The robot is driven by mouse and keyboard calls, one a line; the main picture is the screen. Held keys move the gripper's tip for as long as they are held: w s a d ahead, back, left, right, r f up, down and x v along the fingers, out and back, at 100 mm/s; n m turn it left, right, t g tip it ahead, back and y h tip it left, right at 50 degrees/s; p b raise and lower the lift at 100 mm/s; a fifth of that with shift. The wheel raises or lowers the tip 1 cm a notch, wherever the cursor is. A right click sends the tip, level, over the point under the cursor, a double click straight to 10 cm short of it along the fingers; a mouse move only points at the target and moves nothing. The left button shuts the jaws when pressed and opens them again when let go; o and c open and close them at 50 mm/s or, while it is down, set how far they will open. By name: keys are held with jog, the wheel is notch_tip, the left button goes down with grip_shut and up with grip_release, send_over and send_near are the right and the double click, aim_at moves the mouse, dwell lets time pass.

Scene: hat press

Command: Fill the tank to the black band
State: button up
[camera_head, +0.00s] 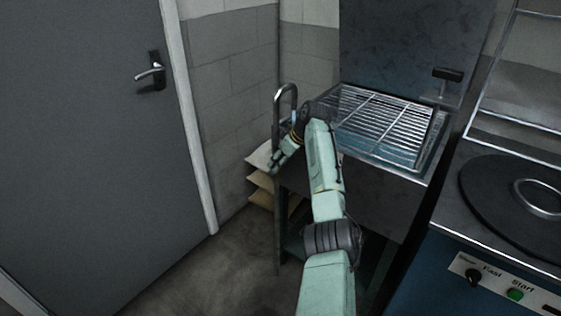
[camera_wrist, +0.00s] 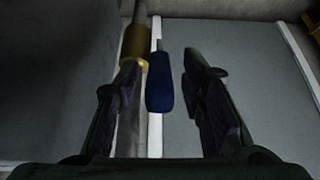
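A blue lever grip (camera_wrist: 160,82) hangs beside a metal pipe with a brass collar (camera_wrist: 134,45) in the wrist view. My gripper (camera_wrist: 160,70) is open, with one finger on each side of the blue grip; I see gaps and cannot tell if either finger touches it. In the head view a bent metal pipe (camera_head: 285,92) stands at the left of a basin with a wire rack (camera_head: 380,122). My arm reaches to that pipe, and my gripper's fingers cannot be made out there. No tank with a black band can be made out.
A blue machine at the right has a black round plate (camera_head: 505,200), a knob (camera_head: 473,276) and a green button (camera_head: 515,294). A black handle (camera_head: 447,75) stands behind the rack. Pale stacked pieces (camera_head: 262,180) lie by the wall. A grey door (camera_head: 90,130) is at the left.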

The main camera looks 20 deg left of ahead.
jog(key=v, duration=1.2)
